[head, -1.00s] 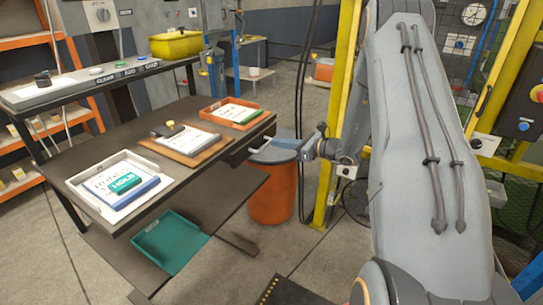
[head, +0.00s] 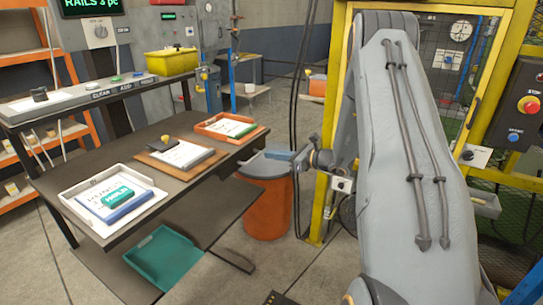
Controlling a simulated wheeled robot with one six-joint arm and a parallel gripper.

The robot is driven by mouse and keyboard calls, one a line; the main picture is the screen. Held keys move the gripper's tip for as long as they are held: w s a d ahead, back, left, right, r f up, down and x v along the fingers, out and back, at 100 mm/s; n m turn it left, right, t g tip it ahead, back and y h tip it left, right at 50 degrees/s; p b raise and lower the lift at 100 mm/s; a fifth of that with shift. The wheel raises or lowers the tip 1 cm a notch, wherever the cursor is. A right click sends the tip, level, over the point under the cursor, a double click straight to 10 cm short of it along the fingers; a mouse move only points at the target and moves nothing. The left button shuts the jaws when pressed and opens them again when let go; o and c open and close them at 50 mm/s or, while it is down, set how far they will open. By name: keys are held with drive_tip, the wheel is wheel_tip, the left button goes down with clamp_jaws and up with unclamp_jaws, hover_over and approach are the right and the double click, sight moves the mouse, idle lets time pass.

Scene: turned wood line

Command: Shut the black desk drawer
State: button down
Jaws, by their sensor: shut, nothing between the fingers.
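The black desk (head: 130,160) stands at left centre in the head view, with trays on its top. A dark drawer front (head: 250,149) seems to show under the top at the desk's right end. It is small and dark, and I cannot tell how far out it stands. My gripper (head: 270,155) is shut and empty. It points left, just right of the desk's right end, and shows in front of the orange bin's top. I see a small gap between it and the desk edge, but cannot judge the depth.
An orange bin (head: 267,205) stands right of the desk. A teal tray (head: 162,257) lies on the low shelf. White (head: 75,200), brown and orange trays sit on the desk. A yellow post (head: 322,195) and fence stand close by my arm. Floor in front is clear.

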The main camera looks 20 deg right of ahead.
drive_tip(key=b+v, duration=0.3)
drive_tip(key=v, duration=0.9)
drive_tip(key=s+a+f+n+g, duration=0.1)
drive_tip(key=s+a+n+g, duration=0.45)
drive_tip(key=a, duration=0.45)
drive_tip(key=s+a+f+n+g, duration=0.2)
drive_tip(key=s+a+n+g, duration=0.4)
drive_tip(key=a, duration=0.4)
drive_tip(key=s+a+r+n+h, duration=0.1)
drive_tip(key=s+a+n+h, duration=0.1)
drive_tip(key=s+n+h, duration=0.7)
drive_tip(key=s+n, duration=0.5)
drive_tip(key=n, duration=0.3)
drive_tip(key=shift+s+a, duration=0.25)
drive_tip(key=shift+a, duration=0.15)
